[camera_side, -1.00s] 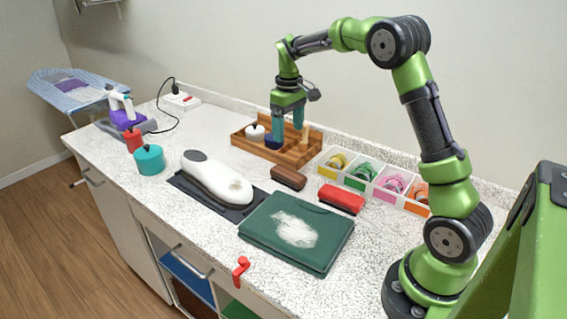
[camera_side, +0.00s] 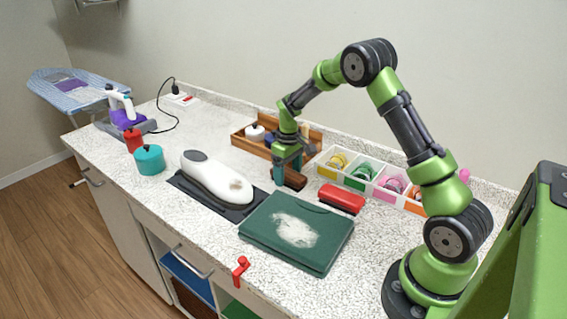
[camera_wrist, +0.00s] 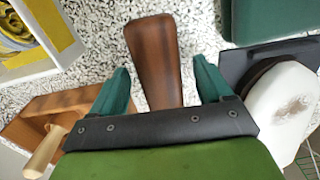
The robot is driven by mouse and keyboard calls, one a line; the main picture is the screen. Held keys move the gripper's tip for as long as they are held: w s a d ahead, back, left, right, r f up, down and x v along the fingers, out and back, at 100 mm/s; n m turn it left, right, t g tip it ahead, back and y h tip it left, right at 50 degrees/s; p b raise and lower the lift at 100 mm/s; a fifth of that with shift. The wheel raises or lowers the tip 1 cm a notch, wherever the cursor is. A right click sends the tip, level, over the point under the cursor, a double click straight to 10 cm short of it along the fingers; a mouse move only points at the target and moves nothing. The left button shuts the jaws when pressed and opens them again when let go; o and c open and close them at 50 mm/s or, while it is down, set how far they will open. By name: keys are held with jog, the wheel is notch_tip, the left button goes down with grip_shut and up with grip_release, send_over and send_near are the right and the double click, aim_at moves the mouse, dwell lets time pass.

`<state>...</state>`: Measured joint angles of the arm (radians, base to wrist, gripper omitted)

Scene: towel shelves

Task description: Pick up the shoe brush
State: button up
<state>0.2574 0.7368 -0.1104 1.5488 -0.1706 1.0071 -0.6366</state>
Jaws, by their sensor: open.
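The shoe brush (camera_side: 296,183), a brown wooden block, lies on the speckled counter between the white shoe-shaped item and the red block. My gripper (camera_side: 288,174) is low over it and open, its teal fingers partly hiding it in the side view. In the wrist view the brown wooden back of the shoe brush (camera_wrist: 153,50) lies between the open fingers of my gripper (camera_wrist: 161,72), with a gap on each side. Its near end is hidden behind the gripper body.
The white shoe-shaped item (camera_side: 214,180) rests on a dark mat at left. A wooden caddy (camera_side: 243,142) stands behind, and a white divided tray (camera_side: 352,183) at right.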

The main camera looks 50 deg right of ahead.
aim_at(288, 172)
jog(key=shift+f, duration=0.3)
jog(key=c, duration=1.1)
jog(key=shift+r, duration=0.15)
notch_tip(288, 172, up, 10)
jog(key=shift+f, duration=0.1)
